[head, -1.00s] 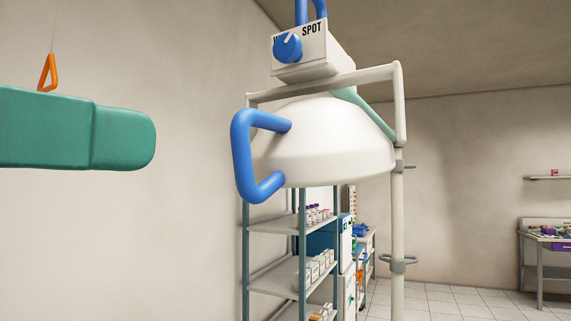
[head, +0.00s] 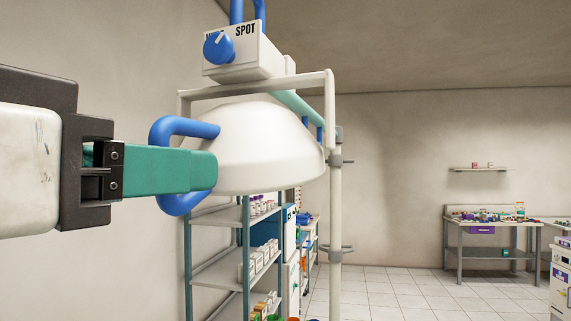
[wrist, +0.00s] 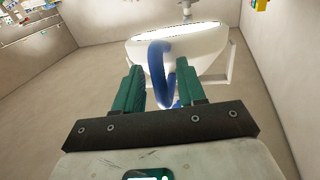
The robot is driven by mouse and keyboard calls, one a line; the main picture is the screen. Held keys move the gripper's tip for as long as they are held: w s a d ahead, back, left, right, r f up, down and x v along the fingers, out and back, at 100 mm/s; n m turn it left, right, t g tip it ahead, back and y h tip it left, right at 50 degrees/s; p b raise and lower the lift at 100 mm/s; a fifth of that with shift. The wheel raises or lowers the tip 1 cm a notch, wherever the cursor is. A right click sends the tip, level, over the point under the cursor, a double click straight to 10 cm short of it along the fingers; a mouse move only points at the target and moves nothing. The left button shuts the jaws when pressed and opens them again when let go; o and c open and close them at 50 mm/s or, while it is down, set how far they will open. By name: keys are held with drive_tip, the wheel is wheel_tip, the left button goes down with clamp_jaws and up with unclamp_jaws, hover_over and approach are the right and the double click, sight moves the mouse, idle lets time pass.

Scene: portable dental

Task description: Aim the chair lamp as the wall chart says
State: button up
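The chair lamp is a white dome (head: 262,145) on a white frame, with a box (head: 243,62) above it. The box has a blue knob (head: 218,46), its pale mark tilted up and right, and the word SPOT at right; the left word is partly hidden. A blue loop handle (head: 168,128) sticks out from the dome's left side. My gripper (head: 212,170) reaches in from the left with green fingers, overlapping the handle. In the wrist view, my gripper (wrist: 158,68) is open, with the handle (wrist: 161,75) between its fingers and gaps on both sides. No readable wall chart shows.
A white pole (head: 334,220) stands right of the lamp. A shelf rack (head: 215,270) with bottles and boxes stands below it. A cluttered bench (head: 460,222) stands at the far right wall. The tiled floor between is clear.

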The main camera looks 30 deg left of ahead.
drive_tip(key=shift+c, duration=0.5)
clamp_jaws()
drive_tip(key=shift+f+b, duration=0.3)
drive_tip(key=shift+b, duration=0.1)
drive_tip(key=shift+r, duration=0.1)
drive_tip(key=shift+o, duration=0.5)
unclamp_jaws()
